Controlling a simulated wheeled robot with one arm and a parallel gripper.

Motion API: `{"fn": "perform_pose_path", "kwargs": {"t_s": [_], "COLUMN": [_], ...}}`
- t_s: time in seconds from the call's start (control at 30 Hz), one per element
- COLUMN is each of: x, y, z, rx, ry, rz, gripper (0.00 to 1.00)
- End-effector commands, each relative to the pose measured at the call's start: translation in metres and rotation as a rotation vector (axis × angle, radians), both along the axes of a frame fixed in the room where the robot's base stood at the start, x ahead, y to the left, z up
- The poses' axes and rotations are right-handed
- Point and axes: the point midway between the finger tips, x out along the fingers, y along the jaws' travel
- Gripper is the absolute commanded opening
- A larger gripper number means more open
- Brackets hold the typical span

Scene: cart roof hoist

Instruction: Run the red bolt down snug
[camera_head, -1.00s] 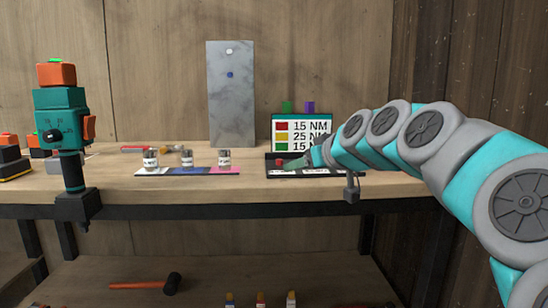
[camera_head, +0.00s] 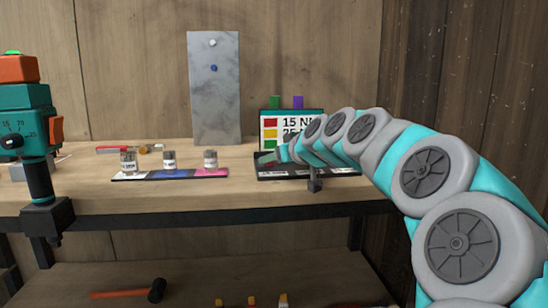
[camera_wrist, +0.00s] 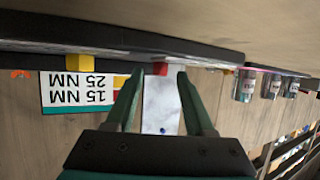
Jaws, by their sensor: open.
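In the wrist view, which is upside down, a small red block (camera_wrist: 160,68) stands at the black tray and lies between my open fingers; it may be the red bolt's head. It is mostly hidden in the head view. My gripper (camera_wrist: 160,80) is open and empty, its fingertips either side of the red block with gaps. In the head view my gripper (camera_head: 282,153) is low over the black tray (camera_head: 320,174). A grey upright plate (camera_head: 214,105) carries a white bolt (camera_head: 212,43) and a blue bolt (camera_head: 213,68). A teal and orange driver (camera_head: 25,110) with a dial stands at left.
A torque card (camera_head: 290,117) stands behind the tray, partly covered by my arm. A yellow block (camera_wrist: 80,62) is beside the red one. A hammer (camera_head: 155,290) lies on the lower shelf.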

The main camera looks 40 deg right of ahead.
Motion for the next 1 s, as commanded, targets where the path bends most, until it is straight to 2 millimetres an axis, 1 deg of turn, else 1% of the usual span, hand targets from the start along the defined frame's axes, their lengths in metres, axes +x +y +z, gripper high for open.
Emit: {"fn": "perform_pose_path", "kwargs": {"t_s": [0.07, 0.27, 0.37, 0.77, 1.0], "x": [0.004, 0.0045, 0.0044, 0.0043, 0.0043], "y": [-0.0003, -0.0008, -0.0008, -0.0009, -0.001], "z": [-0.0012, -0.0015, -0.0015, -0.0017, -0.0016], "rx": [0.0, -0.001, -0.001, -0.001, -0.001], "ry": [0.0, -0.001, -0.001, -0.001, -0.001], "rz": [0.0, -0.001, -0.001, -0.001, -0.001], "gripper": [0.54, 0.54, 0.45, 0.0, 0.0]}}
